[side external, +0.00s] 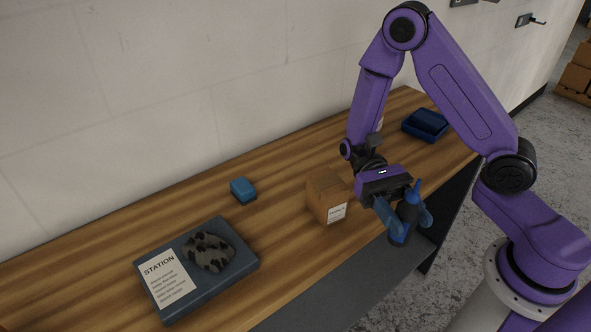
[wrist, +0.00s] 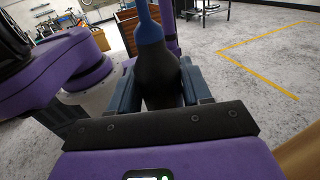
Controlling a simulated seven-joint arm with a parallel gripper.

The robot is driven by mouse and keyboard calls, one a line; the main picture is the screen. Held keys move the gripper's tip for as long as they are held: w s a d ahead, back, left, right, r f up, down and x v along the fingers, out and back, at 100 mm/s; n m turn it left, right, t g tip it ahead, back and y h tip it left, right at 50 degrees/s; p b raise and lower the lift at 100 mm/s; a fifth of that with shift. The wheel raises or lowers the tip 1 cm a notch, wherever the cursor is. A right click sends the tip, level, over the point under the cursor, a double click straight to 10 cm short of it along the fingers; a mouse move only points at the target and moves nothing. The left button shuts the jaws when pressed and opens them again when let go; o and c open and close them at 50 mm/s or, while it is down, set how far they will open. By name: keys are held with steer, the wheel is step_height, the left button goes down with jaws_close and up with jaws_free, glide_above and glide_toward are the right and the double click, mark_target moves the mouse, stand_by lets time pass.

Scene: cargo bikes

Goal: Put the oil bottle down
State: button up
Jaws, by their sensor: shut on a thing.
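The oil bottle (side external: 407,214) is dark with a blue spout. My gripper (side external: 405,211) is shut on it, with blue fingers on both sides of its body. In the side external view the bottle is held upright or nearly so, at the front edge of the wooden bench; I cannot tell whether its base is over the top or just off the edge. In the wrist view the bottle (wrist: 158,75) stands between the two fingers, its spout running out of the top of the picture. Its base is hidden there.
A cardboard box (side external: 326,196) with a label stands just left of my gripper on the bench (side external: 285,240). Further left are a small blue box (side external: 243,190) and a grey station tray (side external: 215,284) with a spotted cloth. A blue bin (side external: 425,124) sits at the far right end.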

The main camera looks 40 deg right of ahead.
steer(key=w+a+r+m+t+y, duration=0.2)
steer(key=w+a+m+t+y, duration=0.4)
steer(key=w+a+y, duration=0.15)
steer(key=w+a+m+t+y, duration=0.2)
steer(key=w+m+t+y, duration=0.2)
steer(key=w+m+t, duration=0.45)
steer(key=w+d+f+m+t+h, duration=0.1)
steer(key=w+d+m+t, duration=0.2)
steer(key=w+d+t, duration=0.45)
steer(key=w+d+m+t+h, duration=0.1)
steer(key=w+d+m+t, duration=0.3)
steer(key=w, duration=0.7)
steer(key=shift+n, duration=0.55)
steer(key=shift+d+f, duration=0.2)
steer(key=shift+f, duration=1.2)
steer(key=shift+d+f, duration=0.2)
steer(key=shift+f, duration=1.2)
steer(key=shift+d+f, duration=0.2)
steer(key=shift+f, duration=1.2)
steer(key=shift+f, duration=0.1)
steer(key=o, duration=1.1)
